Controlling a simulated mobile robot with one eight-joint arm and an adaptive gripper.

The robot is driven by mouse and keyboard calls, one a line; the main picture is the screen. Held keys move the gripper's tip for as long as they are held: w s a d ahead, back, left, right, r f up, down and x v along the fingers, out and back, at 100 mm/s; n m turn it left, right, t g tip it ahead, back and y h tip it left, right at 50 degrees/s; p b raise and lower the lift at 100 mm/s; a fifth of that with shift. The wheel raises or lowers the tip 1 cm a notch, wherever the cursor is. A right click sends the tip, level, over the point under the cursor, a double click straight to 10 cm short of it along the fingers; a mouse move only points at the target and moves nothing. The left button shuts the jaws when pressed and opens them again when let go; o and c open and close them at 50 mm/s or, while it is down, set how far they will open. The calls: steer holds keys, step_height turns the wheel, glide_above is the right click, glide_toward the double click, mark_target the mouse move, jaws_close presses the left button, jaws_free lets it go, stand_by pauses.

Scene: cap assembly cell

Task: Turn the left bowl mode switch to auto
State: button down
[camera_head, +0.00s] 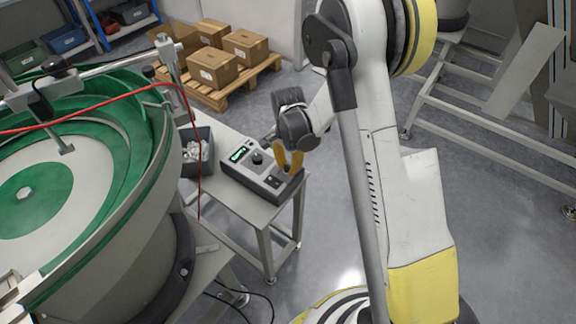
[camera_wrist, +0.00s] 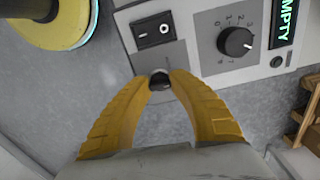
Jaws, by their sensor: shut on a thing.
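The control box (camera_head: 243,172) sits on a small grey table, with a lit green display and a black dial (camera_head: 257,157). In the wrist view its panel (camera_wrist: 192,42) shows the numbered dial (camera_wrist: 236,42), a black rocker switch (camera_wrist: 153,30) and a display reading "EMPTY" (camera_wrist: 286,18). A small dark round switch knob (camera_wrist: 160,82) sits at the panel's edge. My gripper (camera_wrist: 160,76) has its yellow fingers shut on this knob. The head view shows my gripper (camera_head: 289,166) over the box's right end. The knob's set position cannot be read.
A green-lined feeder bowl (camera_head: 117,150) stands at the left, with a red cable hanging beside it. A dark bin (camera_head: 208,151) of light parts is left of the box. Cardboard boxes (camera_head: 212,66) stand on a pallet behind. Floor right of the table is clear.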

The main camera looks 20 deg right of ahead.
mark_target(288, 165)
steer(key=n, duration=0.5)
steer(key=shift+n, duration=2.5)
steer(key=c, duration=1.2)
jaws_free()
steer(key=shift+o, duration=0.2)
step_height(288, 165, up, 12)
